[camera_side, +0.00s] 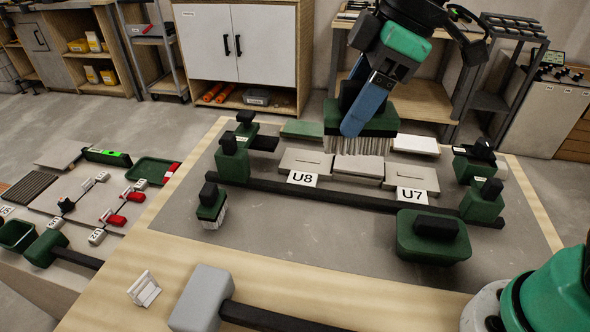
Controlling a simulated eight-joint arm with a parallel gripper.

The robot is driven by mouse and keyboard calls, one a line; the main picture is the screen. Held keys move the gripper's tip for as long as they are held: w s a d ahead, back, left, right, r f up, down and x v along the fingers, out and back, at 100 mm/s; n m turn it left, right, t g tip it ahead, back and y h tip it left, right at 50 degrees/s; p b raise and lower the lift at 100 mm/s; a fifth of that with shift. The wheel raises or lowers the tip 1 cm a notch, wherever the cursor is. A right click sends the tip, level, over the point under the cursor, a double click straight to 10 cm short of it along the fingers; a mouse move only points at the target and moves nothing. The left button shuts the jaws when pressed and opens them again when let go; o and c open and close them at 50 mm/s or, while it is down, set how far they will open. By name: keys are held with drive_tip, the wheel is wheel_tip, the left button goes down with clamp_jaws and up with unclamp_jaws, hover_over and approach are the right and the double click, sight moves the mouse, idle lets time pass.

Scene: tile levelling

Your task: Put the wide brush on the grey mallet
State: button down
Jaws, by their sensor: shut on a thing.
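The wide brush (360,144) has a green body and pale bristles that hang downward. It is upright above the far middle of the grey work board, just behind the row of pale tiles. My gripper (356,112), with blue fingers, is shut on the brush from above and hides part of its top. I cannot tell whether the bristles touch the surface below. The grey mallet (201,298) lies on the wooden table at the near left, apart from the brush. Its black handle runs right, out of the bottom edge.
The grey board (310,235) carries tiles labelled U8 (305,163) and U7 (412,179) behind a black bar (330,196). Green clamps flank the tiles. A white holder (143,290) is left of the mallet.

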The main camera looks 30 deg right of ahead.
drive_tip(key=s+a+r+n+g, duration=0.1)
drive_tip(key=s+a+n, duration=0.25)
drive_tip(key=a, duration=0.35)
drive_tip(key=s+a+r+n+g, duration=0.2)
drive_tip(key=a+n, duration=0.2)
drive_tip(key=a, duration=0.3)
hover_over(272, 322)
drive_tip(key=shift+y, duration=0.4)
drive_tip(key=shift+f, duration=10)
drive_tip(key=shift+c, duration=0.8)
unclamp_jaws()
drive_tip(key=shift+f, duration=0.1)
